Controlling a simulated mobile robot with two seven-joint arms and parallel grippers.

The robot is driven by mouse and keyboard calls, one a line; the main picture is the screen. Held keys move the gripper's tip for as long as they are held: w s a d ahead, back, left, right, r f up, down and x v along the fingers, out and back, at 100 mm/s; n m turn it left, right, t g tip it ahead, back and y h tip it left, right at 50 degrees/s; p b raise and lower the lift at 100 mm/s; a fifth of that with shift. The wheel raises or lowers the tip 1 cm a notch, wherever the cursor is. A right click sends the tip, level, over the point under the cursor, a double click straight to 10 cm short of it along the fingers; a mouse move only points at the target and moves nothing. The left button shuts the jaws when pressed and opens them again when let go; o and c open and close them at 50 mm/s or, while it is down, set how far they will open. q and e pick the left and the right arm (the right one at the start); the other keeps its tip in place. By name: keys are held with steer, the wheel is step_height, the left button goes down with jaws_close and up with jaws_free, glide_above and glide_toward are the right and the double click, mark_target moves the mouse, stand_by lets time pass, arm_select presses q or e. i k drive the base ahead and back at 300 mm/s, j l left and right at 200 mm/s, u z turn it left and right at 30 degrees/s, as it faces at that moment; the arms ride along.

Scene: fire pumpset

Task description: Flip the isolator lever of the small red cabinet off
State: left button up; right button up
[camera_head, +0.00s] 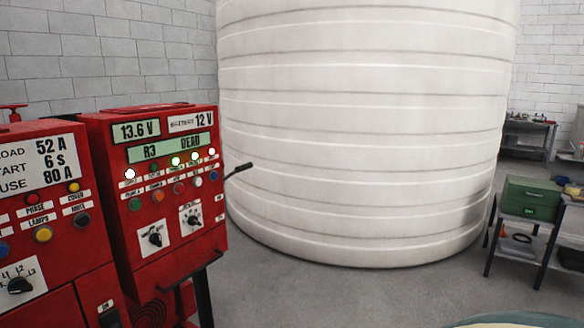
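The small red cabinet (165,190) stands at the left, with displays reading 13.6 V, 12 V and R3 DEAD. Lit lamps, coloured buttons and two black rotary knobs are on its front. A black lever (238,171) sticks out from its right side and slants slightly upward to the right; it looks like the isolator lever. Its mount is hidden behind the cabinet's edge. Neither of my grippers is in view, and nothing touches the lever.
A larger red cabinet (45,225) stands at the left edge, close beside the small one. A big white ribbed tank (365,130) fills the middle background. A green box (531,198) sits on a dark stand at right. Grey floor (330,295) is clear in front.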

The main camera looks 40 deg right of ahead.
mark_target(242, 168)
steer(key=z, duration=1.15)
steer(key=i+l+z, duration=0.5)
steer(key=i+l, duration=1)
steer(key=i, duration=0.1)
